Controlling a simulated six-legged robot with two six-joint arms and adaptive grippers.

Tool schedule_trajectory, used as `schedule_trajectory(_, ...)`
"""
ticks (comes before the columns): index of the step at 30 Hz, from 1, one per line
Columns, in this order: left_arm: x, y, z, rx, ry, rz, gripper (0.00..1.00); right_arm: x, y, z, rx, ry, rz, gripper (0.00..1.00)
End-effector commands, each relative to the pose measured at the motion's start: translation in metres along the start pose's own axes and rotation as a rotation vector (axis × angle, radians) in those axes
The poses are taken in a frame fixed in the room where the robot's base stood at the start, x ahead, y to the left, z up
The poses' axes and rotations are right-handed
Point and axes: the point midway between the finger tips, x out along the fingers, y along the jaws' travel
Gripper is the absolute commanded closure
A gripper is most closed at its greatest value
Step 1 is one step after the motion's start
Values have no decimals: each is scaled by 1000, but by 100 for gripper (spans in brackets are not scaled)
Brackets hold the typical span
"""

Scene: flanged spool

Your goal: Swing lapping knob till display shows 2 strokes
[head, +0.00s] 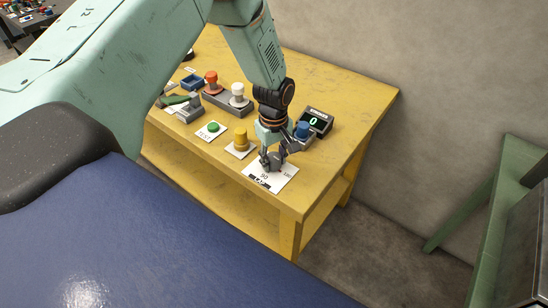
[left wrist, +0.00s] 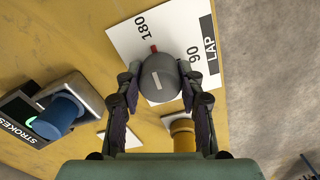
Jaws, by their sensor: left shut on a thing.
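The lapping knob (left wrist: 161,78) is a dark grey round knob with a white bar on top and a red pointer on its edge. It stands on a white card (left wrist: 120,42) marked 180, 90 and LAP; in the left wrist view the pointer faces the card's upper part, between 180 and 90. My left gripper (head: 272,160) is shut on the knob, one finger on each side, and partly hides it in the head view. The strokes display (head: 314,121) shows a green 0. Its STROKES label shows in the left wrist view. My right gripper is not in view.
A blue knob (head: 302,130) stands by the display. A yellow knob (head: 240,139), a green button (head: 213,127), white and red knobs and a lever stand further left on the yellow table (head: 352,98). A green frame (head: 485,215) stands at the right.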

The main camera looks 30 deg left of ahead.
Motion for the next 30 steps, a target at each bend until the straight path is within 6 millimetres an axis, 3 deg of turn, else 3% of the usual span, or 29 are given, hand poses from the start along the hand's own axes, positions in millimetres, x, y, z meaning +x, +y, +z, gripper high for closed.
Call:
schedule_trajectory(11,-2,1,-1,115,2,3,94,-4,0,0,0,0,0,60)
schedule_trajectory(30,-2,2,-1,698,5,4,94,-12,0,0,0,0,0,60)
